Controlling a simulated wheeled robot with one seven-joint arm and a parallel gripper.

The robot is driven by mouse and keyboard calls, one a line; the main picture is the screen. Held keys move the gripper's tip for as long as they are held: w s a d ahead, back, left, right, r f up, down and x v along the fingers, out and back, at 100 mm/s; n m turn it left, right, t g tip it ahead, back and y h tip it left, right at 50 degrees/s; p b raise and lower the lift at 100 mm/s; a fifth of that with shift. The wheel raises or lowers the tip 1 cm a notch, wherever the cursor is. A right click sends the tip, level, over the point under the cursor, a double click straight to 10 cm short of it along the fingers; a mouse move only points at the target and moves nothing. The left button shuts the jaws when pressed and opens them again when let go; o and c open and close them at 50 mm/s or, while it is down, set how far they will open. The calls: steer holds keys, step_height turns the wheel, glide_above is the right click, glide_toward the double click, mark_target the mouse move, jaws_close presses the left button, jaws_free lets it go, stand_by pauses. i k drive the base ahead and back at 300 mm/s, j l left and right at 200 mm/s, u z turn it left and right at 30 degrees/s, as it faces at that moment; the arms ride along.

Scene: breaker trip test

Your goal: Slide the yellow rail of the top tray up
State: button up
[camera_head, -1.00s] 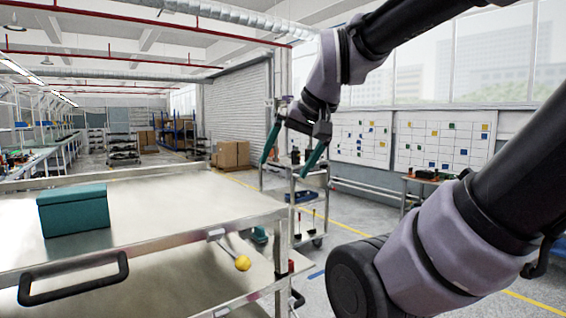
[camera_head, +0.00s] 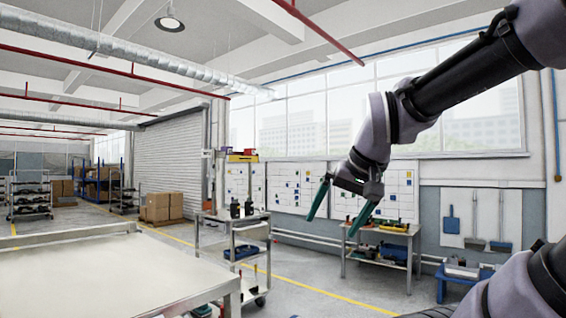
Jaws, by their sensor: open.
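My gripper (camera_head: 334,226) hangs in the air right of the middle, its two green fingers apart and pointing down, with nothing between them. A large metal cart with a pale, bare top tray (camera_head: 90,268) and raised metal edges fills the lower left, cut off by the picture's edge. I cannot tell whether this is the task's top tray. No yellow rail shows clearly on it. My gripper is to the right of this cart, well apart from it in the picture.
A smaller metal shelf cart (camera_head: 235,240) with dark items and a blue bin stands behind the large cart. A workbench (camera_head: 383,250) is against the back wall, and a blue stand (camera_head: 465,275) is at the right. Open floor lies between the carts and workbench.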

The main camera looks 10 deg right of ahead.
mark_target(232, 158)
steer(key=l, duration=0.35)
steer(key=i+l, duration=0.3)
steer(key=l, duration=0.15)
steer(key=i+l, duration=0.25)
steer(key=l, duration=0.25)
steer(key=i+l, duration=0.3)
steer(key=l, duration=0.15)
steer(key=i+l, duration=0.25)
steer(key=l, duration=0.2)
steer(key=i+l, duration=0.1)
steer(key=i, duration=0.6)
steer(key=i+l, duration=0.15)
steer(key=i, duration=0.6)
steer(key=i+l, duration=0.1)
steer(key=i, duration=0.6)
